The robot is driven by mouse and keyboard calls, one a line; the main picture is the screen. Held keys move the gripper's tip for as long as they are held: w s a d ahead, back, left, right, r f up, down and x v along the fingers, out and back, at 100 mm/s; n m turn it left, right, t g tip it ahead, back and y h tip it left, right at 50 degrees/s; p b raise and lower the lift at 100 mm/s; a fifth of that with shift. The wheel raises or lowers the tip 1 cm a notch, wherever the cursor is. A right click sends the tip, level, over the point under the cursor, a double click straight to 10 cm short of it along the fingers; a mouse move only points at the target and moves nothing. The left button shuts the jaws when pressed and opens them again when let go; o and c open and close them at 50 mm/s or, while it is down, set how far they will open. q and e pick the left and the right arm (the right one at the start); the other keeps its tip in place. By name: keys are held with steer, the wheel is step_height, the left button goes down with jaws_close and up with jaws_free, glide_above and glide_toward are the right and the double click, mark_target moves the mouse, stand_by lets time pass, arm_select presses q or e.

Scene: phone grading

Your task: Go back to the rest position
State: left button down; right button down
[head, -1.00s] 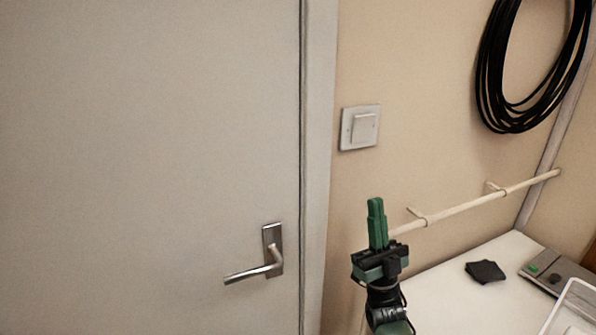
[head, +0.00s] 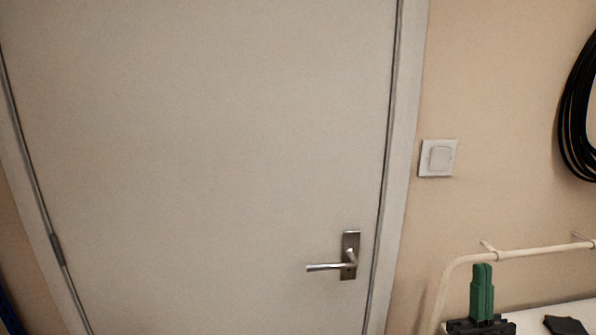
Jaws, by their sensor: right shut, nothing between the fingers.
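My right gripper (head: 482,291) is at the lower right of the head view, pointing up. Its green fingers are together with nothing between them. It stands in front of the beige wall and the pale rail, near the white table. My left gripper is not in view.
A closed grey door (head: 205,150) with a metal handle (head: 335,266) fills the left and middle. A light switch (head: 438,158) is on the wall. A black cable coil (head: 577,115) hangs at right. A pale rail (head: 530,251) runs above a white table (head: 530,319) with a dark flat item (head: 565,325).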

steer(key=w+a+f+m+g+h, duration=0.1)
steer(key=w+f+g+h, duration=0.3)
steer(key=f, duration=0.9)
steer(key=w+a+f+m+g+y, duration=0.15)
steer(key=f+g, duration=0.35)
steer(key=f, duration=0.9)
steer(key=s+a+f+n+g, duration=0.15)
steer(key=s+f+g, duration=0.25)
steer(key=f, duration=0.8)
steer(key=s+a+f+g, duration=0.2)
steer(key=s+f+g, duration=0.2)
steer(key=f, duration=0.7)
steer(key=s+a+f+n+g, duration=0.15)
steer(key=s+f+g, duration=0.55)
steer(key=s+f, duration=1.15)
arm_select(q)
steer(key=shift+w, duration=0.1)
arm_select(e)
steer(key=s+f+g, duration=0.3)
steer(key=s, duration=0.8)
steer(key=s+a+f+g, duration=0.1)
steer(key=s+f+g, duration=0.2)
steer(key=s, duration=0.9)
steer(key=shift+s+a+f+n+g, duration=0.2)
steer(key=shift+n+g, duration=0.1)
steer(key=shift+n, duration=0.15)
